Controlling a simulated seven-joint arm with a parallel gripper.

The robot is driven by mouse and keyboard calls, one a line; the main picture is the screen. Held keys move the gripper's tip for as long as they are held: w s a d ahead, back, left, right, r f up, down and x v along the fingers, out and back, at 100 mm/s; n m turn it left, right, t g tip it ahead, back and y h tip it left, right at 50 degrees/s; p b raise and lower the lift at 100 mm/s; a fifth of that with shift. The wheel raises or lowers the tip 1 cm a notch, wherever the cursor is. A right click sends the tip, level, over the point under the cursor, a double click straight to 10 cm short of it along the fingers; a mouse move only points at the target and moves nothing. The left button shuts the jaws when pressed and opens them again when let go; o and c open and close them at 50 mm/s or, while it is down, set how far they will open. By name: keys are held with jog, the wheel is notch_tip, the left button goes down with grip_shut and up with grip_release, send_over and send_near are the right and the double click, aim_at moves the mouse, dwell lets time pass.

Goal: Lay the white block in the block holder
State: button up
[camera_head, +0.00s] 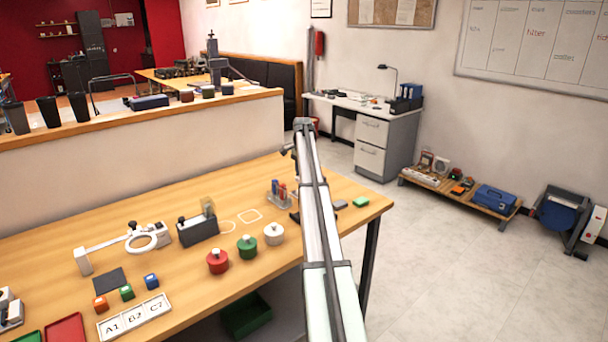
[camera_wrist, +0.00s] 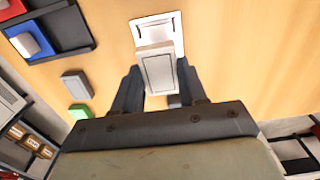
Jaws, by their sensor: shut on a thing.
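My gripper (camera_wrist: 158,92) is shut on the white block (camera_wrist: 158,72) in the wrist view, with a dark finger on each side of it. A white block holder (camera_wrist: 171,22) with a dark outline lies on the wooden table just beyond the block. In that view the block overlaps the holder's near part. I cannot tell whether they touch or how high the block is. In the head view my arm crosses the right part of the table and hides the block and the gripper's fingers.
A grey block (camera_wrist: 76,85) and a green block (camera_wrist: 80,112) lie left of my gripper in the wrist view. A dark tray (camera_wrist: 70,28) with red and blue pieces is at upper left. The wooden table (camera_head: 190,290) also bears red, green and white round pots farther left.

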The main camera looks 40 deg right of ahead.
jog(key=shift+f, duration=0.1)
jog(key=shift+f, duration=2.35)
jog(key=shift+f, duration=0.4)
dwell(0.4)
jog(key=o, duration=1.1)
jog(key=shift+r, duration=0.15)
notch_tip(320, 180, up, 14)
jog(key=shift+f, duration=0.25)
